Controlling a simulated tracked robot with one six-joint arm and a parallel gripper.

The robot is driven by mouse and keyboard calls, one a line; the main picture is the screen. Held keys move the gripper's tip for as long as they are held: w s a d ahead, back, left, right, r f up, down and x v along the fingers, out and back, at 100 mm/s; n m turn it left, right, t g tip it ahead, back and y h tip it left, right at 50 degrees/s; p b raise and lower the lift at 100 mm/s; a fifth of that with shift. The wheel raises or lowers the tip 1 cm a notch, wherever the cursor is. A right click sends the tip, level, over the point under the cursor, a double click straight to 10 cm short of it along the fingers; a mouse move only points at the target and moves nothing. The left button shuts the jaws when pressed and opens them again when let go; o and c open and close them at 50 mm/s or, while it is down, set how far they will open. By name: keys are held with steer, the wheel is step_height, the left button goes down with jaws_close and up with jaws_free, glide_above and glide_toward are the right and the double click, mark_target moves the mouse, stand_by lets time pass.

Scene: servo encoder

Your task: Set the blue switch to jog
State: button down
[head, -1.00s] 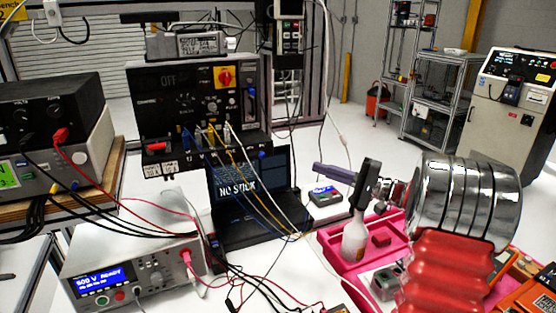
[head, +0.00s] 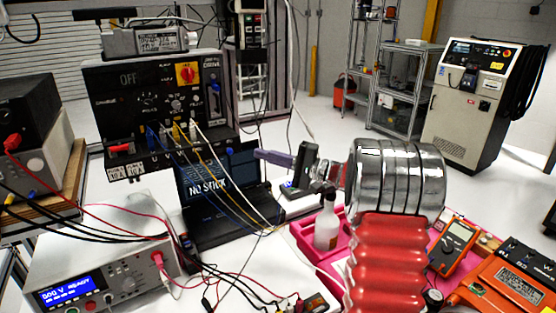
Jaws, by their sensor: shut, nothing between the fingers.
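I cannot tell which is the task's switch, and no jog label is legible. My gripper (head: 257,154) is shut and empty. Its fingers point left toward the panel, just right of the lower blue piece in the picture and apparently in front of the panel. No contact is visible.
A laptop (head: 212,222) reading NO STICK sits below the panel, with yellow and white leads hanging across it. A white instrument (head: 100,250) is front left. A pink tray (head: 305,232) with a spray bottle (head: 326,228) lies under my arm. An orange meter (head: 455,243) is at right.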

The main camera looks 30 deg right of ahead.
mark_target(218, 151)
steer(key=shift+w+a+r, duration=0.15)
steer(key=shift+w+a, duration=0.1)
steer(key=shift+a, duration=0.6)
steer(key=shift+w+a+r, duration=0.1)
steer(key=shift+w+a, duration=0.2)
steer(key=shift+a, duration=0.55)
steer(key=shift+w+a+r, duration=0.15)
steer(key=shift+w+a, duration=0.1)
steer(key=shift+a, duration=0.6)
steer(key=shift+a, duration=1.55)
steer(key=shift+d, duration=0.1)
steer(key=w+d+v, duration=0.2)
steer(key=v, duration=1)
steer(key=shift+s+d+f, duration=0.2)
steer(key=shift+s+d, duration=0.15)
steer(key=shift+d, duration=0.05)
